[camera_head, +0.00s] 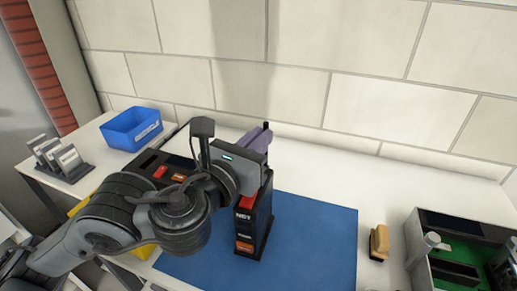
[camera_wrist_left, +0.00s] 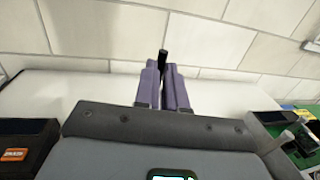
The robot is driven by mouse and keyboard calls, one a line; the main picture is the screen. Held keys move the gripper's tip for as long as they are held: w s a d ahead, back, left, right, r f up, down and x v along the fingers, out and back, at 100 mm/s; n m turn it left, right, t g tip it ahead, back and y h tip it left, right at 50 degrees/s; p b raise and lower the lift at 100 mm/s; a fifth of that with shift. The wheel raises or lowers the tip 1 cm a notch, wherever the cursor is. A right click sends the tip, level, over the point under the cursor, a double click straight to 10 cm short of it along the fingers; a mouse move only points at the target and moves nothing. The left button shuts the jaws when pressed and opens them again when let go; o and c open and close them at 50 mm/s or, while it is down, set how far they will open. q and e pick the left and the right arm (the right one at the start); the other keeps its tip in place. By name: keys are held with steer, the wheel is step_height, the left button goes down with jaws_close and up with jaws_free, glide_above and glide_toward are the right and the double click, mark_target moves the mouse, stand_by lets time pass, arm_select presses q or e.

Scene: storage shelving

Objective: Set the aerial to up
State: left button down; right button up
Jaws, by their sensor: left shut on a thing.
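A dark upright radio-like device (camera_head: 252,228) with a red patch on top and white and orange labels stands on the blue mat (camera_head: 312,245). My left gripper (camera_head: 262,136) is above and behind the device's top. Its purple fingers are shut on the black aerial (camera_head: 266,125). In the left wrist view, the aerial's tip (camera_wrist_left: 163,56) sticks up past the fingers (camera_wrist_left: 167,84). The rest of the aerial is hidden by the fingers and gripper body, so its exact tilt and its base cannot be seen. My right gripper is not in view.
A blue bin (camera_head: 132,128) and a card rack (camera_head: 62,158) stand at the left. A dark case with red and orange marks (camera_head: 165,172) lies behind my left arm. A brush-like tan block (camera_head: 379,242) and an open grey box (camera_head: 418,248) are at the right. A tiled wall is behind.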

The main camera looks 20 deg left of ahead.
arm_select(q)
steer(key=shift+f, duration=0.1)
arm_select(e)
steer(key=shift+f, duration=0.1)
arm_select(q)
steer(key=c, duration=1.2)
jaws_free()
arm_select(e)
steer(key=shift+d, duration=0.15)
arm_select(q)
steer(key=shift+s, duration=0.1)
